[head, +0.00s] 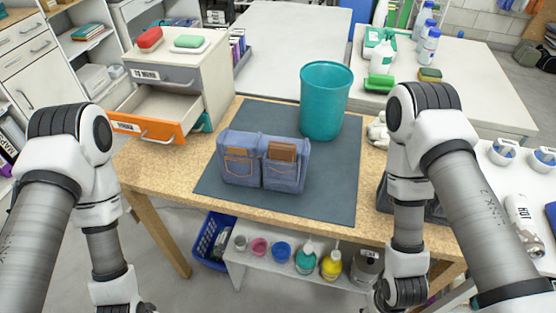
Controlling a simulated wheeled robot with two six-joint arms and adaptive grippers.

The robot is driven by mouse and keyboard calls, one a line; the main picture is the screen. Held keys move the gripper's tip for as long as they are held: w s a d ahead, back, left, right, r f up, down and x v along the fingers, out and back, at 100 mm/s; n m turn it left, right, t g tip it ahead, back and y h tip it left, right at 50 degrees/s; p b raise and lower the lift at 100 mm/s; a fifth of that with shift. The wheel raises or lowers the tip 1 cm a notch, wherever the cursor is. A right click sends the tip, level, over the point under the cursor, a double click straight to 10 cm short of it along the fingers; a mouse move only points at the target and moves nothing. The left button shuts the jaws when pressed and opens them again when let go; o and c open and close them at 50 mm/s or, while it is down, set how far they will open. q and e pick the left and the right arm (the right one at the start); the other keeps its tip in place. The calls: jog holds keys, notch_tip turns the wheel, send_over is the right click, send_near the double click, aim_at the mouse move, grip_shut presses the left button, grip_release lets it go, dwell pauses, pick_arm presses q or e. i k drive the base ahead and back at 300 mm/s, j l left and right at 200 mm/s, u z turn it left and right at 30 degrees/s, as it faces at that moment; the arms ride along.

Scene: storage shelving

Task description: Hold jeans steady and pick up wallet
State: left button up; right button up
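The blue jeans (264,176) stand folded on a dark grey mat (329,192) in the middle of the wooden table. Two back pockets with orange stitching face me. A brown wallet (282,151) sticks out of the right pocket; its lower part is hidden inside. Something brown also shows at the top of the left pocket, too small to identify. My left arm comes in at the left and my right arm at the right, both apart from the jeans. Both grippers are beyond the bottom edge of the picture, so their fingers do not show.
A teal bin (326,101) stands behind the jeans on the mat. A small drawer unit (186,76) with an open orange-fronted drawer (150,123) is at the back left. A dark object is partly hidden behind my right arm. The mat's front is clear.

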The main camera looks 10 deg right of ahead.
aim_at(277, 151)
jog(key=k+j+z, duration=0.1)
jog(key=j+z, duration=0.2)
jog(key=k+j+z, duration=0.25)
jog(key=j, duration=0.2)
jog(key=k+j+z, duration=0.1)
jog(key=j+z, duration=0.2)
jog(key=k+j+z, duration=0.3)
jog(key=i, duration=0.55)
